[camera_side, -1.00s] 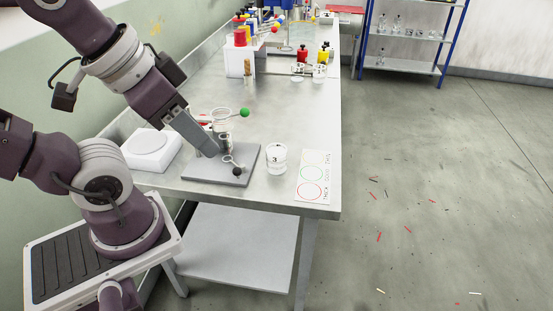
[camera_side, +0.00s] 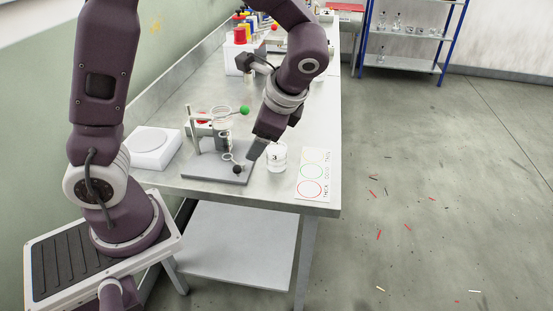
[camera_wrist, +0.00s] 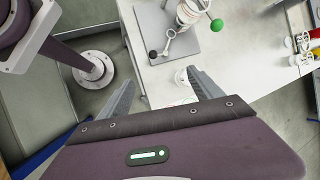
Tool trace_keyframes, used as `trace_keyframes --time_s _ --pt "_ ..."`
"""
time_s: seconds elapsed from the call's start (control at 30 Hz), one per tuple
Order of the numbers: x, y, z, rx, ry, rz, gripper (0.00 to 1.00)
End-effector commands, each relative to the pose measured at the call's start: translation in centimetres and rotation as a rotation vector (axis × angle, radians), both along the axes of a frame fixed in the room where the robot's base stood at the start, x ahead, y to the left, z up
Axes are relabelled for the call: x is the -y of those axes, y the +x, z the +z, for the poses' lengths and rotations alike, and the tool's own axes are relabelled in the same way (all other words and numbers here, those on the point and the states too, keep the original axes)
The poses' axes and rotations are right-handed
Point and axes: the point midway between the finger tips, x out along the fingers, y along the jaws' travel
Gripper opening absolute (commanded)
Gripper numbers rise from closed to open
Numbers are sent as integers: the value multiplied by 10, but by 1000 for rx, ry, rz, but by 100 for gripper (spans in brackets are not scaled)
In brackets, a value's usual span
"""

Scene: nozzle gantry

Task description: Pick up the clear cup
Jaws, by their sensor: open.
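The clear cup (camera_side: 277,157), marked with a 3, stands upright on the metal bench, right of the grey stand plate and left of the white card. My gripper (camera_side: 254,151) is open and empty, pointing down just left of the cup in the side view, apparently above the bench. In the wrist view my gripper (camera_wrist: 161,76) has its two fingers spread wide. The cup (camera_wrist: 181,77) shows there as a pale round shape near the right fingertip, partly hidden by that finger.
A stand on a grey plate (camera_side: 205,171) holds a vessel (camera_side: 221,116), with a green knob (camera_side: 244,111) and a dark knob (camera_side: 238,169). A white card with rings (camera_side: 314,176) lies by the bench edge. A white box (camera_side: 151,150) sits at left. Colored bottles stand behind.

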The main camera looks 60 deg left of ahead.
Motion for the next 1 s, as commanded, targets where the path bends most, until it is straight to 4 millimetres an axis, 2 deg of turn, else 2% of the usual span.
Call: trace_keyframes --time_s 0.03,0.2,0.33,0.43,0.67,0.9,1.0 --pt "-2 16 -25 -90 91 -92 75" --pt "-13 65 -104 -352 409 -423 75" --pt "-17 85 -145 -475 575 -595 75" --pt "-18 91 -160 -519 634 -657 75" --pt "-40 95 -170 -528 647 -669 75" --pt "-79 99 -182 -530 645 -666 75" --pt "-86 101 -185 -529 645 -668 75"
